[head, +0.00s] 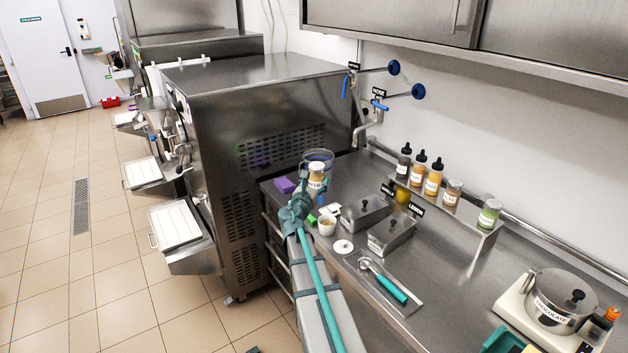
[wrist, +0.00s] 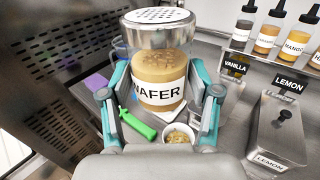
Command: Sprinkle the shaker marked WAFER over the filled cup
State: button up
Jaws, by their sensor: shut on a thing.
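In the head view my gripper (head: 307,192) is over the left part of the steel counter. The filled cup (head: 327,226) is a small white cup with pale yellow-tan contents, on the counter. In the wrist view the cup (wrist: 179,137) shows below and slightly right of the shaker, partly hidden by my gripper.
Lidded VANILLA (head: 362,212) and LEMON (head: 392,236) steel containers stand right of the cup. A white disc (head: 343,246) and a teal-handled scoop (head: 388,285) lie in front. A bottle shelf (head: 466,219) is behind. A purple block (head: 285,185) and a green item (wrist: 137,124) lie nearby.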

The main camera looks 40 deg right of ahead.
jog(key=s+a+b, duration=0.1)
jog(key=s+a, duration=0.4)
jog(key=s, duration=0.5)
jog(key=shift+a, duration=0.3)
jog(key=shift+s, duration=0.1)
